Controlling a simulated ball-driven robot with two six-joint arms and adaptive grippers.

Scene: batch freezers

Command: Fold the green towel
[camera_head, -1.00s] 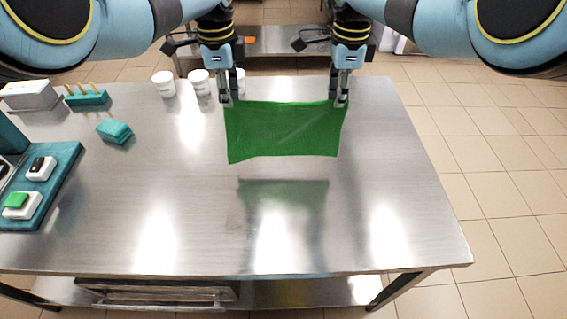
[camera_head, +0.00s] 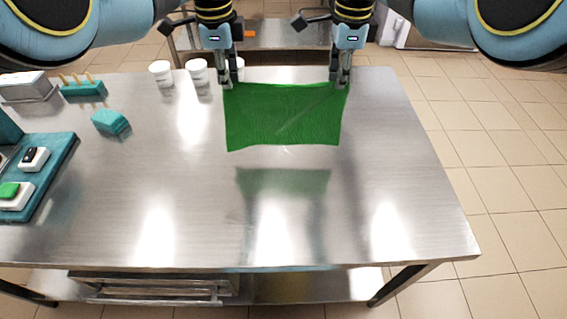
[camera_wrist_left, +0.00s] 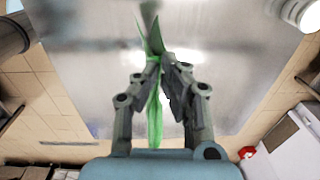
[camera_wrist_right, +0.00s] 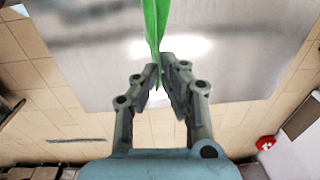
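The green towel (camera_head: 284,117) hangs as a spread sheet between my two grippers, above the steel table (camera_head: 140,180). Its reflection shows on the table top below it. My left gripper (camera_head: 226,84) is shut on its upper left corner. In the left wrist view the towel (camera_wrist_left: 155,105) passes between the fingertips (camera_wrist_left: 163,72). My right gripper (camera_head: 341,84) is shut on the upper right corner. In the right wrist view the towel (camera_wrist_right: 154,25) runs from between the fingertips (camera_wrist_right: 163,72).
White cups (camera_head: 161,74) stand at the table's back, left of the towel. A teal sponge (camera_head: 110,121), a teal holder with pegs (camera_head: 84,89) and a teal panel with switches (camera_head: 50,165) are at the left. The table's middle and front are clear.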

